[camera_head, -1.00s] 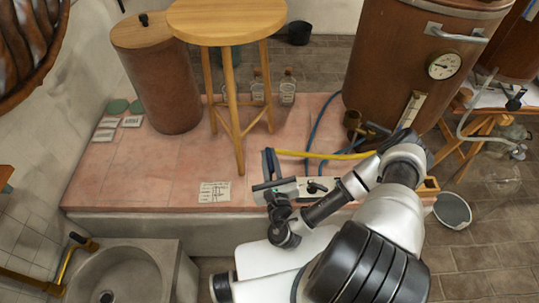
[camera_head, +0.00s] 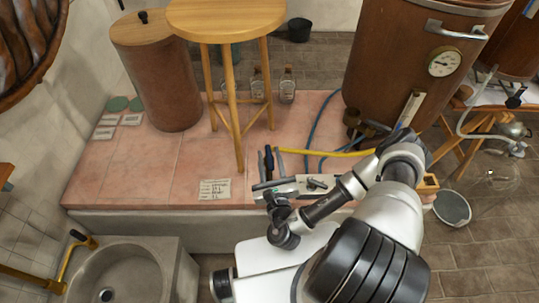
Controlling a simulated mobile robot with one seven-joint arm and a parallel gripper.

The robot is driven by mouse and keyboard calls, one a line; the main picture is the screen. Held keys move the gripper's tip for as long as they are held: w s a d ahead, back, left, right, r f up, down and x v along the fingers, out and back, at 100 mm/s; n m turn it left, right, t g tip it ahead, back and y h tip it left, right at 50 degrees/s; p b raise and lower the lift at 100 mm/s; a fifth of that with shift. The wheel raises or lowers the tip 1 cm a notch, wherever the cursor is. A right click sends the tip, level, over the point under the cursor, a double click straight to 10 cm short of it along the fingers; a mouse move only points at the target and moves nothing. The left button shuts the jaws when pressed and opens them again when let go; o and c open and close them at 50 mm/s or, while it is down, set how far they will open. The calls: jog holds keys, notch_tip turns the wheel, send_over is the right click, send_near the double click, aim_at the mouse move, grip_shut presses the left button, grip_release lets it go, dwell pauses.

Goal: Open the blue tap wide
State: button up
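My gripper (camera_head: 271,162) is at the front edge of the pink tiled platform, small in the view. Its slim fingers point away from me. A dark blue upright piece (camera_head: 268,157) shows at the fingers; it may be the blue tap's handle, but I cannot tell whether it is gripped or only beside them. The wrist hides what lies below. A brass fitting (camera_head: 362,126) sits low on the large copper vessel (camera_head: 404,65). Another brass tap (camera_head: 72,250) with a dark handle stands at the stone basin, far from my gripper.
A yellow hose (camera_head: 325,153) and a blue hose (camera_head: 318,127) lie right of my gripper. A wooden stool (camera_head: 228,22) stands on the platform (camera_head: 120,180) with bottles behind it. A paper (camera_head: 214,189) lies left of my gripper. The stone basin (camera_head: 130,270) is at lower left.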

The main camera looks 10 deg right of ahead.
jog(key=s, duration=1.1)
jog(key=shift+s+a, duration=0.15)
jog(key=shift+a, duration=0.25)
